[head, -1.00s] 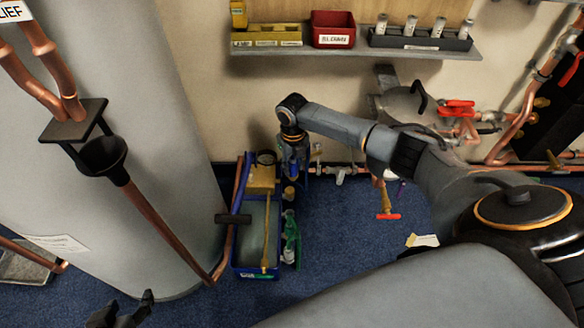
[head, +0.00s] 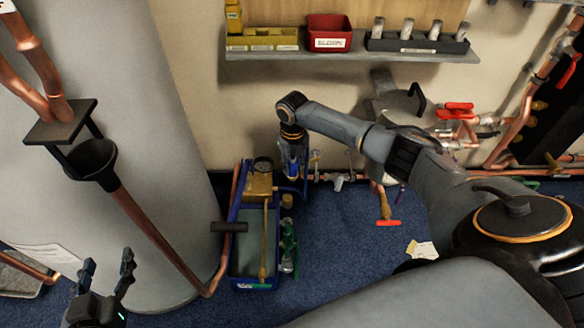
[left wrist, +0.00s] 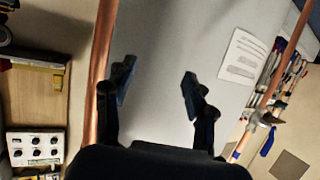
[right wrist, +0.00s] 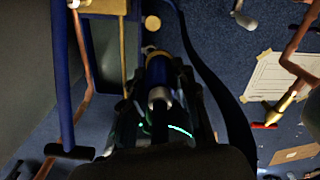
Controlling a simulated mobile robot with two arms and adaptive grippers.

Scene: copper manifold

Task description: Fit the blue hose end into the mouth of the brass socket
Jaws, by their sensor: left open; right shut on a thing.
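My right gripper (head: 293,168) points down beside the pump tank, shut on the blue hose end (right wrist: 178,72). In the right wrist view the hose end shows a pale metal collar (right wrist: 160,97) between the fingers. A dark blue hose (right wrist: 222,95) curves past on the right. A small brass piece (head: 287,200) stands below my right gripper; it also shows in the right wrist view (right wrist: 152,23), apart from the hose end. I cannot tell whether it is the brass socket, and no mouth is clear. My left gripper (head: 107,268) is open and empty at the lower left.
The blue tank (head: 233,262) with a brass pump body (head: 257,187) stands on the carpet. Green-handled items (head: 289,245) lie beside it. A grey cylinder (head: 165,130) and copper pipe (head: 160,232) fill the left. A red-handled brass valve (head: 384,205) is to the right. Carpet between is clear.

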